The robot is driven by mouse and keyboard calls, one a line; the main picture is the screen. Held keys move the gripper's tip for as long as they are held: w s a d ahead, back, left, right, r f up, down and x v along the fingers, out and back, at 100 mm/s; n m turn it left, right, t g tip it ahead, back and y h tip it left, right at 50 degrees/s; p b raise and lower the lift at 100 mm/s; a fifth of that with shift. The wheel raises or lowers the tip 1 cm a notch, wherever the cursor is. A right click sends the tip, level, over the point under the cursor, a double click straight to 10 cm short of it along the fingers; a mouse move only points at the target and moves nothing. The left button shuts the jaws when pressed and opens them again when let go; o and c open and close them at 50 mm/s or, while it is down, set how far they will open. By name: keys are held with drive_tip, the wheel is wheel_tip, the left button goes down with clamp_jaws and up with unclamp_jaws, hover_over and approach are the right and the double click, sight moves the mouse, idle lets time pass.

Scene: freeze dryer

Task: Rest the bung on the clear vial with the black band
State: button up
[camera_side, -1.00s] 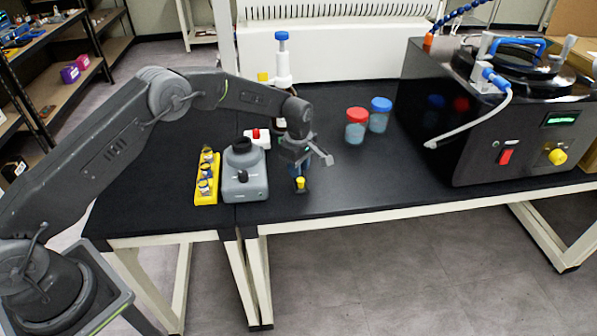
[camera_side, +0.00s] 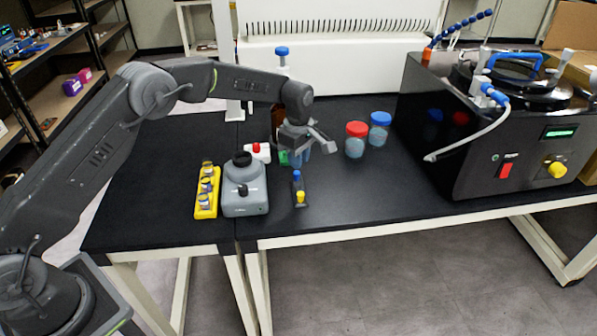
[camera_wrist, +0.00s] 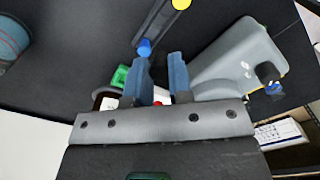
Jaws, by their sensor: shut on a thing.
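My gripper (camera_side: 304,150) hangs above the bench, behind a small dark holder with a blue and a yellow end (camera_side: 299,190). In the wrist view its two blue fingers (camera_wrist: 160,78) stand a little apart. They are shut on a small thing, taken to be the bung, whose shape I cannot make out. Several small vials (camera_side: 206,186) stand in a yellow rack (camera_side: 205,212) to the left of my gripper. Which of them is clear with a black band is too small to tell.
A grey device (camera_side: 244,190) stands between rack and gripper, with a white red-capped bottle (camera_side: 257,152) behind it. A red-lidded jar (camera_side: 356,140) and a blue-lidded jar (camera_side: 379,129) stand right. The black freeze dryer (camera_side: 480,130) fills the right. The front middle bench is clear.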

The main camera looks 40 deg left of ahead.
wheel_tip(320, 180, up, 11)
drive_tip(key=n, duration=0.6)
hover_over(204, 176)
wheel_tip(204, 176, down, 5)
drive_tip(key=shift+d+f, duration=0.1)
drive_tip(key=shift+f, duration=3.25)
drive_tip(key=shift+f, duration=0.65)
drive_tip(key=o, duration=1.2)
drive_tip(key=shift+r, duration=0.15)
